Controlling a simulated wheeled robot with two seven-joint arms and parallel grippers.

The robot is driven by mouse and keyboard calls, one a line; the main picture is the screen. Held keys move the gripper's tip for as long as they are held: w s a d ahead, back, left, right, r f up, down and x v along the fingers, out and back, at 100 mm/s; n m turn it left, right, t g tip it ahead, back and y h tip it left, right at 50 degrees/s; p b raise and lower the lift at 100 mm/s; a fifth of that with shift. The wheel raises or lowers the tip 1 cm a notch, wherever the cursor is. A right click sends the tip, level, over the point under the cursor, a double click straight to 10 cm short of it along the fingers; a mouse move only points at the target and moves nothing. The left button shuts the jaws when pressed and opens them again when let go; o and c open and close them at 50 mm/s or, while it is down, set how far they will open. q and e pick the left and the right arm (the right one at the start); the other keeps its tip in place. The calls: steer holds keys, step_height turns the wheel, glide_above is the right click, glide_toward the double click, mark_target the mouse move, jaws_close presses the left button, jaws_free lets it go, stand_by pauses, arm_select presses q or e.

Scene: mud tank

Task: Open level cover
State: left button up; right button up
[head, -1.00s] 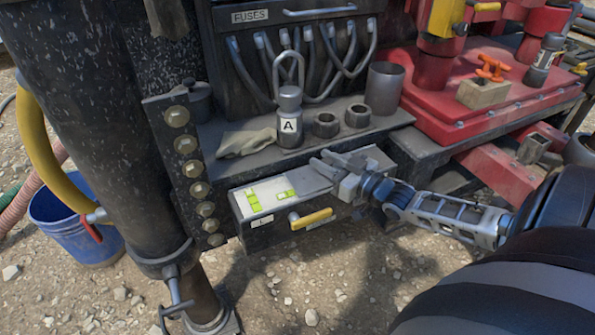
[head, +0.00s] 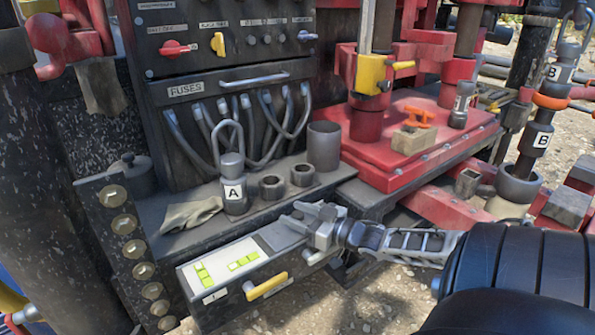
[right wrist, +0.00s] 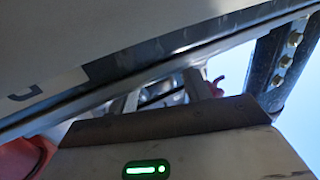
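The level box (head: 225,300) is a low grey box under the shelf, with a yellow handle (head: 266,286) on its front. A white panel (head: 222,254) with yellow-green level marks shows on its top left. A plain grey plate (head: 281,235), which looks like the level cover, lies right of the panel. My right gripper (head: 314,219) is at the plate's right end, its fingers over or against it; contact is unclear. Its finger gap cannot be made out. In the right wrist view a pale panel (right wrist: 100,45) fills the upper left. My left gripper is out of view.
The shelf above holds a padlock-like weight marked A (head: 234,190), two nuts, a cup (head: 323,146) and a cloth glove (head: 190,214). A bolted dark post (head: 125,245) stands left of the box. Red machinery (head: 410,150) is at the right. Gravel is clear below.

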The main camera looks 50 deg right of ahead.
steer(key=shift+s, duration=0.25)
arm_select(q)
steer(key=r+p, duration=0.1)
steer(key=p, duration=0.3)
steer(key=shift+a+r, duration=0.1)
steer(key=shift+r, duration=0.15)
arm_select(e)
steer(key=s+d, duration=0.2)
steer(key=s, duration=1.3)
steer(key=shift+s+d, duration=0.15)
steer(key=shift+d, duration=0.15)
